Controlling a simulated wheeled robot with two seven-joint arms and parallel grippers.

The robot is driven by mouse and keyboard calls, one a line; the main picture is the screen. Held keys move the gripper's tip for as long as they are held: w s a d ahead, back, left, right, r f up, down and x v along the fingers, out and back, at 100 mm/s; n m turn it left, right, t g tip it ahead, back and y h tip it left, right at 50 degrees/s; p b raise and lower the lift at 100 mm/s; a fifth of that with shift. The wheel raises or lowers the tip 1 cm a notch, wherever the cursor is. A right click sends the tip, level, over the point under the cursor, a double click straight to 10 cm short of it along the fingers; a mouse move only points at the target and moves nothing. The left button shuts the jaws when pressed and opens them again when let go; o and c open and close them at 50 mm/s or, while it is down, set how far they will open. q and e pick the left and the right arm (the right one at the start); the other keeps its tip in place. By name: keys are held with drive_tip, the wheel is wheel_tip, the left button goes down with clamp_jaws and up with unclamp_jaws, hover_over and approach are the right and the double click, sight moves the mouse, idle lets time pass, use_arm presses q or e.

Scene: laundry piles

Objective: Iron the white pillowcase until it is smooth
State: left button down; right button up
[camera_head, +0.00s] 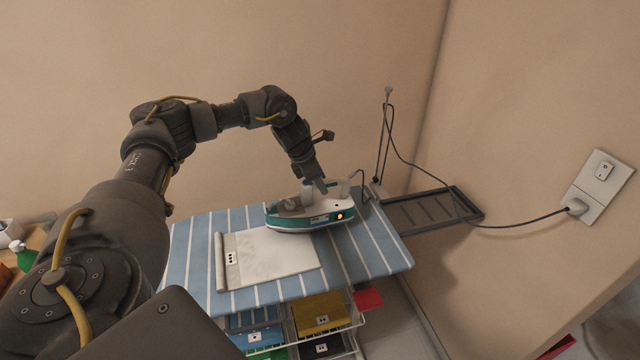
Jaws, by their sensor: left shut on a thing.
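The white pillowcase (282,262) lies flat on the blue-and-white striped ironing board (195,262), with faint grey creases over its surface and a folded band with dark marks along its left side. The iron (303,223), white and teal with an orange light, stands at the pillowcase's far right part and hides that corner. My left gripper (318,188) reaches down from above and is shut on the iron's top. Its fingertips are small and partly hidden. Whether the iron's sole presses on the cloth cannot be told. My right gripper is not in view.
A dark slatted rest (432,209) joins the board's right end, with a thin cord post (383,135) behind it. The cord runs to a wall socket (577,207). Wire baskets with coloured folded cloths (318,312) stand below. A green bottle (24,258) is at far left.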

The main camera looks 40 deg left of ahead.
use_arm(q)
drive_tip(key=shift+w+r, duration=0.1)
drive_tip(key=shift+r, duration=0.05)
drive_tip(key=shift+d, duration=0.5)
drive_tip(key=s+d+r+m+g, duration=0.1)
drive_tip(key=s+d+m+g, duration=0.2)
drive_tip(key=s+d+m, duration=0.4)
drive_tip(key=s+d+r+m+g+h+b, duration=0.1)
drive_tip(key=s+d+m+g, duration=0.2)
drive_tip(key=s+d+m, duration=0.5)
drive_tip(key=d+m, duration=0.4)
drive_tip(key=d, duration=0.3)
drive_tip(key=shift+d+r+g, duration=0.25)
drive_tip(key=shift+d+g, duration=0.05)
drive_tip(key=shift+d, duration=0.2)
